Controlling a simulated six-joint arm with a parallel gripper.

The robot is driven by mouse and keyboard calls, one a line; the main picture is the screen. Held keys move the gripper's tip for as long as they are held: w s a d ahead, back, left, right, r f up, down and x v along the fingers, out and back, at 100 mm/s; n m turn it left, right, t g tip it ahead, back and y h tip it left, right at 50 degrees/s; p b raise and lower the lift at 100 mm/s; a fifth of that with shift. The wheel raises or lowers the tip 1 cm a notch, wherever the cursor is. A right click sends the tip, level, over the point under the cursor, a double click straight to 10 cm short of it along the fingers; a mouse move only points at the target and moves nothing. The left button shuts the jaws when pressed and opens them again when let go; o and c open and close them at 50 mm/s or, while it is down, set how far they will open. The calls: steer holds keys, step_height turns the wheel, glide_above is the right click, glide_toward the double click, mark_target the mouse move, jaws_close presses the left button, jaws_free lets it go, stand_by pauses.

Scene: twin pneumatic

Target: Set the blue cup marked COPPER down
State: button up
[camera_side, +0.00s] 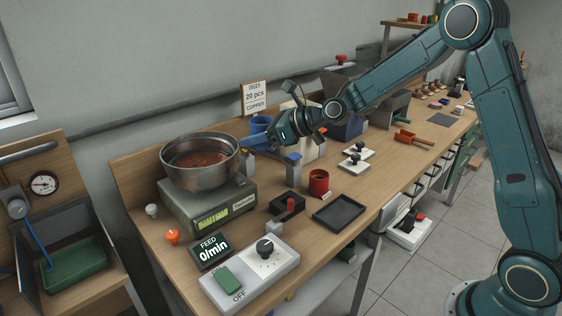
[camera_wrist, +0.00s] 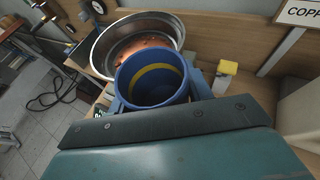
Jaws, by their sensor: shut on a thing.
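The blue cup (camera_side: 261,124) is near the back wall, just right of the metal bowl in the side view. In the wrist view the blue cup (camera_wrist: 150,77) has its mouth toward the camera, with a yellow band inside. My gripper (camera_side: 260,141) is shut on it, with a finger on each side in the wrist view (camera_wrist: 155,91). No lettering on the cup can be read. Its base is hidden, so I cannot tell whether it touches the bench.
The metal bowl (camera_side: 199,161) holds copper-coloured contents and sits on a scale (camera_side: 206,212). A copper sign (camera_side: 254,97) stands behind. A red cup (camera_side: 319,183), black tray (camera_side: 338,208) and feed controls (camera_side: 250,272) are in front. The bench right of the black tray has bare wood.

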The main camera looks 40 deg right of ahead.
steer(key=s+d+f+m+h, duration=0.1)
steer(key=s+d+f, duration=0.1)
steer(key=s, duration=0.3)
steer(key=s+d+f+m+t+h, duration=0.1)
steer(key=s+d+f+h, duration=0.1)
steer(key=s, duration=0.4)
steer(key=shift+s+d+f+m, duration=0.2)
steer(key=shift+s+d+m, duration=0.15)
steer(key=shift+d, duration=0.2)
steer(key=shift+w+d, duration=0.1)
steer(key=shift+w, duration=0.05)
